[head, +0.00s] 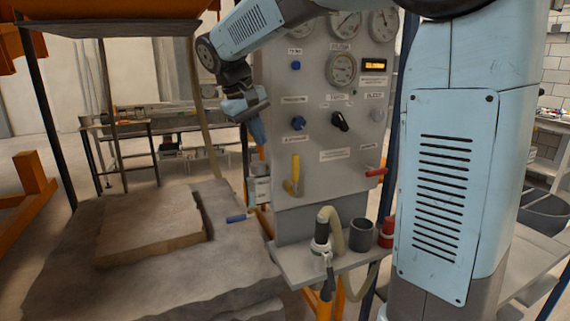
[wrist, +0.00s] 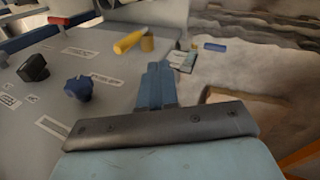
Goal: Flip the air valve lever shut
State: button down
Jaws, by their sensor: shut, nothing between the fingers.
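A grey control panel (head: 345,105) stands in the middle of the head view. A yellow lever (head: 295,172) sits low on its left side, its handle upright from a brass-coloured pivot. The yellow lever also shows in the wrist view (wrist: 128,42), beyond and left of my fingertips. A red lever (head: 376,172) sticks out sideways at the panel's lower right. The labels are too small to read, so I cannot tell which is the air valve. My gripper (head: 259,138) is shut and empty, left of the panel and above the yellow lever, apart from it. Its blue fingers (wrist: 158,72) are together.
Blue knobs (head: 298,123), a black knob (head: 340,121) and gauges (head: 341,69) project from the panel. Below, a shelf holds a hose nozzle (head: 321,245), a dark cup (head: 362,234) and a red item (head: 386,234). A blue handle (head: 237,218) lies by the sandbed (head: 160,280) at left.

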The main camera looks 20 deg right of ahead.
aim_at(293, 167)
jog(key=w+d+f, duration=0.2)
jog(key=d+f, duration=0.5)
jog(key=f, duration=0.2)
jog(key=shift+w+d, duration=0.2)
dwell(0.4)
jog(key=shift+f, duration=0.1)
jog(key=shift+w+d+r, duration=0.1)
jog(key=shift+d+r, duration=0.1)
jog(key=shift+d, duration=0.5)
jog(key=shift+a, duration=0.15)
